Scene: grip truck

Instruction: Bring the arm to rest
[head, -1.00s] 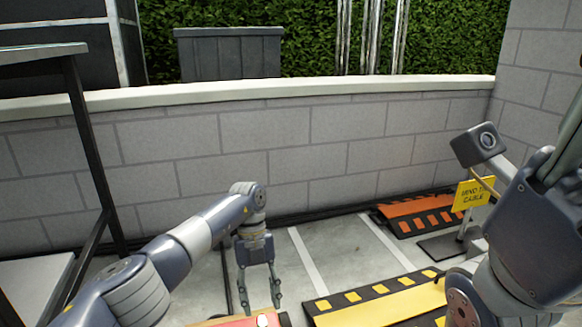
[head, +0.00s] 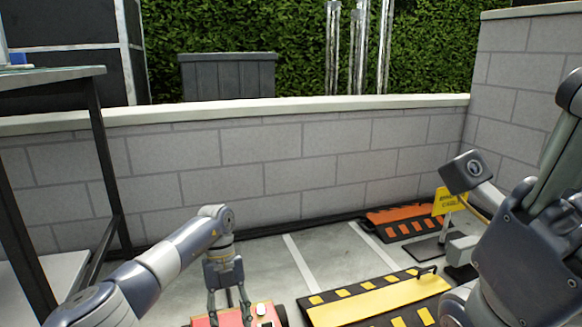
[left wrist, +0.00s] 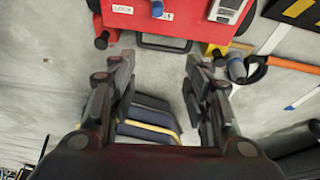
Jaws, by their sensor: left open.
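My left arm reaches in from the left in the head view. Its gripper (head: 229,308) points down over a red box-like unit (head: 231,319) at the bottom edge. In the left wrist view the gripper (left wrist: 158,66) is open, with nothing between its spread fingers. The red unit (left wrist: 180,22) lies past the fingertips there, with a LOCK label, a black handle and a grey device. My right arm (head: 530,235) is folded up large at the right. I do not make out its gripper.
A yellow-black ramp (head: 375,303) lies right of the red unit. An orange-black ramp (head: 405,221) and a yellow sign (head: 446,201) are by the block wall (head: 280,160). A black-legged table (head: 60,78) stands left. Pavement between the left gripper and the wall is clear.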

